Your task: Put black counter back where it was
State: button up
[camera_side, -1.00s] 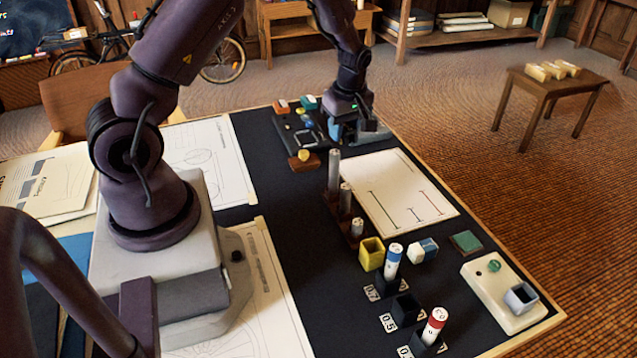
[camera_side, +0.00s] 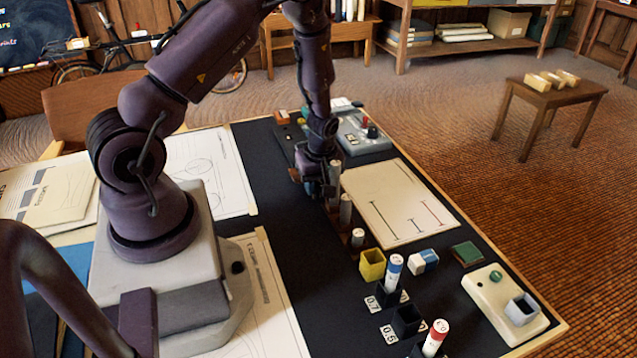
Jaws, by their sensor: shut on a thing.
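I cannot make out a black counter in the side view; if it is there, it is hidden or too small to tell. My gripper (camera_side: 312,186) points down over the dark mat, just left of the tallest grey peg. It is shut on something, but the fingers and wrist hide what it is. A small brown block (camera_side: 294,175) shows partly at the left edge of my gripper; the rest of it is covered. I cannot tell whether the gripper touches it.
A grey panel with a red knob (camera_side: 362,135) lies at the back. Grey pegs (camera_side: 345,209) stand in a row close to my gripper. A yellow cup (camera_side: 372,265), a blue-and-white eraser (camera_side: 423,261) and a green block (camera_side: 467,253) sit nearer.

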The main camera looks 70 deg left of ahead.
jog(key=shift+f, duration=0.15)
jog(key=shift+f, duration=0.3)
grip_shut()
jog(key=o, duration=1)
grip_release()
jog(key=shift+r, duration=0.55)
jog(key=s+d+r+m+t+h, duration=0.15)
jog(key=d+r+m, duration=0.35)
jog(key=r, duration=0.8)
jog(key=s+d+r+m+t, duration=0.1)
jog(key=d+r+m+t, duration=0.15)
jog(key=d+r, duration=0.75)
jog(key=s+d+r+m+t, duration=0.1)
jog(key=s+d+r+m, duration=0.2)
jog(key=s+r+m, duration=0.6)
notch_tip(320, 180, up, 2)
jog(key=shift+s+m+t, duration=0.15)
jog(key=shift+m+t, duration=0.15)
jog(key=shift+m, duration=0.45)
